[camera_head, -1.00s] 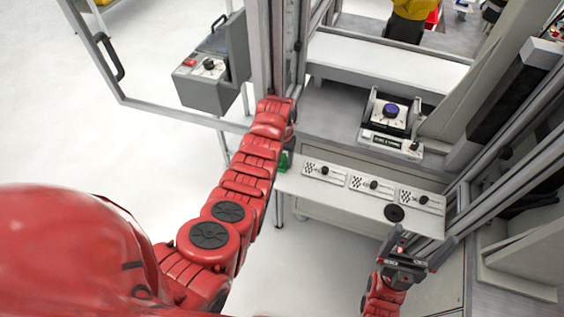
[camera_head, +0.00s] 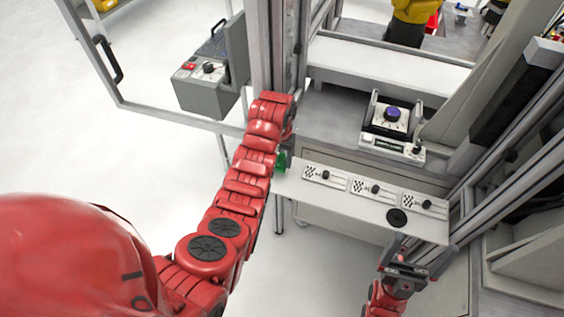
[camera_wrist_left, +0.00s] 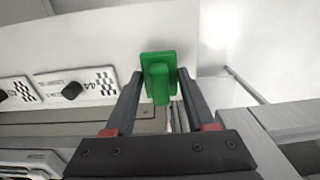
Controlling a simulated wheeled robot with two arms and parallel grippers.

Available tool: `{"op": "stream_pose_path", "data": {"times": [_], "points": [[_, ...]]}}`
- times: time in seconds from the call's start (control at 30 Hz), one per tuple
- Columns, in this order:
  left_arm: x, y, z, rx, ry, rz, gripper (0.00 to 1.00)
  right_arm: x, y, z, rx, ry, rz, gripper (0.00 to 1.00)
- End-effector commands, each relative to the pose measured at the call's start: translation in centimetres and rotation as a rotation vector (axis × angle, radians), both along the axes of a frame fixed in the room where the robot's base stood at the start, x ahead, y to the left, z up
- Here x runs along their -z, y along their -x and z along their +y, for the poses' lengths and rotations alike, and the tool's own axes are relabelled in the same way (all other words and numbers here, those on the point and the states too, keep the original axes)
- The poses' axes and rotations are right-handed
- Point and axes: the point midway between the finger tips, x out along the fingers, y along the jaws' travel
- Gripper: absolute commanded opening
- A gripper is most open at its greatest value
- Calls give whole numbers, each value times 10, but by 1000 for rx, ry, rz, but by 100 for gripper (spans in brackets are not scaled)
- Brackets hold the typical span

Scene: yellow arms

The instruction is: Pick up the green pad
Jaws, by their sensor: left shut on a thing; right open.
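The green pad (camera_wrist_left: 158,62) is a small bright green block with a flat plate and a raised grip. In the left wrist view it sits between the two dark fingers of my left gripper (camera_wrist_left: 160,80), which is shut on it. In the head view the green pad (camera_head: 281,161) shows beside the left end of the white shelf, partly hidden by my red left arm. The left gripper's fingers are hidden there. I cannot tell whether the pad touches the shelf. My right gripper (camera_head: 405,262) is open and empty, just in front of the shelf's right end.
The white shelf (camera_head: 345,213) carries several labelled plates with black knobs (camera_head: 375,189) and a black disc (camera_head: 397,218). Behind it stands a device with a blue button (camera_head: 392,115). A grey control box (camera_head: 211,88) is at the left. Metal posts (camera_head: 262,45) rise close to my left arm.

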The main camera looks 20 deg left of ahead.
Motion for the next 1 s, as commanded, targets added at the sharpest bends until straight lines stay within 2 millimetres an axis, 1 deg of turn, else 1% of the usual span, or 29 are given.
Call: {"op": "stream_pose_path", "data": {"times": [0.03, 0.13, 0.17, 0.2, 0.3, 0.4, 0.5, 0.6, 0.8, 1.0], "points": [[2, 6, 1, 0, -1, 3, 1, 1, 0, 0, 0, 0, 0, 100], [0, 17, 0, 3, -2, 0, 1, 3, 0, 0, 0, 0, 0, 100], [-9, 23, 0, 3, -2, 3, 1, -12, 0, 0, 0, 0, 1, 100], [-12, 32, 0, 3, -2, 6, 1, -25, 0, 0, 0, 0, 0, 100], [-15, 54, 2, 4, -5, 7, 1, -48, 0, 0, 0, 0, -1, 100], [-16, 76, 3, 5, -6, 8, 1, -67, 0, 0, 0, 0, 0, 100], [-15, 98, 4, 4, -4, 8, 1, -78, 0, 0, 0, 0, 0, 100], [-14, 116, 4, 3, -4, 6, 1, -85, 0, 0, 0, 0, 0, 100], [-14, 140, 4, 3, -2, 4, 1, -93, 0, 0, 0, 0, 0, 100], [-14, 149, 4, 2, 0, 3, 1, -95, 0, 0, 0, 0, 0, 100]]}}
